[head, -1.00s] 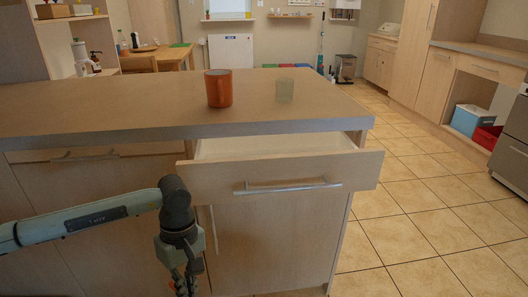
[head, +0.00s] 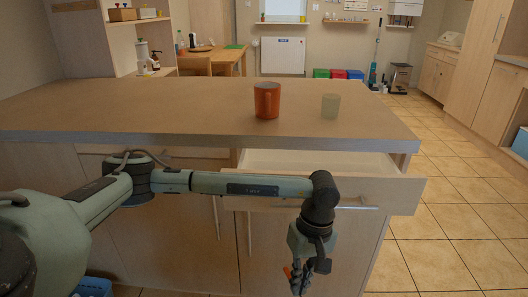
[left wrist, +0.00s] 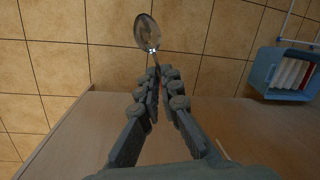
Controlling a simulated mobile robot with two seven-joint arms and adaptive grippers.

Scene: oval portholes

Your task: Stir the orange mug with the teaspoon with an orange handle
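The orange mug (head: 266,100) stands upright on the counter (head: 150,105), its handle towards the viewer. My left gripper (head: 298,280) hangs low in front of the cabinet, below the counter top and the open drawer. In the left wrist view its fingers (left wrist: 160,78) are closed around the teaspoon (left wrist: 147,34). The metal bowl sticks out beyond the fingertips, over the floor tiles. A small orange bit of the handle (head: 288,272) shows beside the fingers in the head view; the fingers hide most of the handle. My right gripper is in neither view.
A pale green translucent cup (head: 330,106) stands right of the mug. An open drawer (head: 340,192) juts out below the counter edge, above my left gripper. A blue box (left wrist: 262,72) with white and red contents shows in the left wrist view. Tiled floor lies clear at right.

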